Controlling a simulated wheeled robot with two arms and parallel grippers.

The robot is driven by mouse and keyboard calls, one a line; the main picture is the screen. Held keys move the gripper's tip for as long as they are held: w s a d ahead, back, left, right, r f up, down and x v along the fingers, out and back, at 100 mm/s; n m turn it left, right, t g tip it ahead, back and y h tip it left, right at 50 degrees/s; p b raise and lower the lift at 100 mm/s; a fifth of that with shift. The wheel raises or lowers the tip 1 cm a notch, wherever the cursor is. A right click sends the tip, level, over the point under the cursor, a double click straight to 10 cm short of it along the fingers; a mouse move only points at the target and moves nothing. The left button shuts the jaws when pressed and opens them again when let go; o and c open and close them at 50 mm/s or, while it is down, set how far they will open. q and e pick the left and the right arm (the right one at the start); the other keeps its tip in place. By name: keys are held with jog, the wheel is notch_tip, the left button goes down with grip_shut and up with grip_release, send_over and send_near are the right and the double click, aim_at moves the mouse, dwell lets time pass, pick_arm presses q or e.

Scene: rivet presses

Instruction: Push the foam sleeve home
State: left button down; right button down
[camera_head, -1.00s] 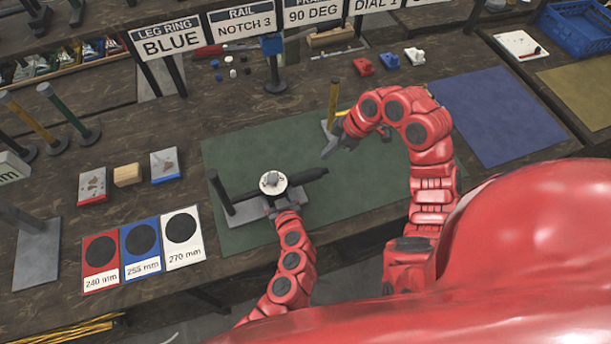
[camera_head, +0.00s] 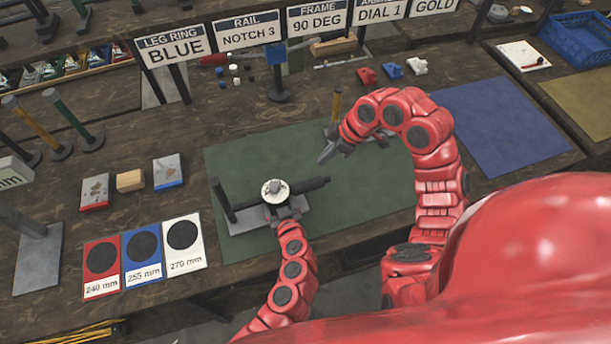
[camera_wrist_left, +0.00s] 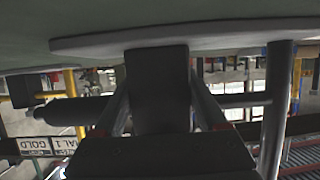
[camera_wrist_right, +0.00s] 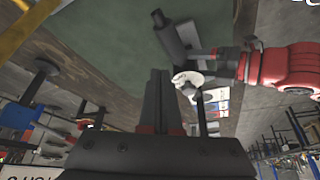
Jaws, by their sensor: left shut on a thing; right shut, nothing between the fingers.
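The foam sleeve (camera_head: 315,186) is a thick dark tube on the right part of a thin horizontal rod, above the green mat. It also shows in the left wrist view (camera_wrist_left: 72,111) and the right wrist view (camera_wrist_right: 168,35). A white round disc (camera_head: 274,191) sits over the rod's middle. My left gripper (camera_head: 286,211) is shut on a dark block (camera_wrist_left: 157,88) on the fixture's grey base plate (camera_head: 246,221). My right gripper (camera_head: 326,156) is shut and empty, behind and above the sleeve's free right end, apart from it. How far on the sleeve sits is unclear.
A dark upright post (camera_head: 221,201) stands at the fixture's left end. A yellow post (camera_head: 336,105) stands behind my right gripper. Red, blue and white size cards (camera_head: 143,270) lie at the left. The green mat (camera_head: 375,195) is bare right of the sleeve.

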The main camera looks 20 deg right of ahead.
aim_at(315, 178)
jog(key=shift+a+f, duration=0.2)
jog(key=shift+f, duration=1.3)
jog(key=shift+a+f, duration=0.2)
jog(key=shift+f, duration=1.25)
jog(key=shift+f, duration=0.7)
jog(key=shift+r, duration=0.15)
jog(key=shift+d, duration=1.8)
jog(key=shift+f, duration=0.45)
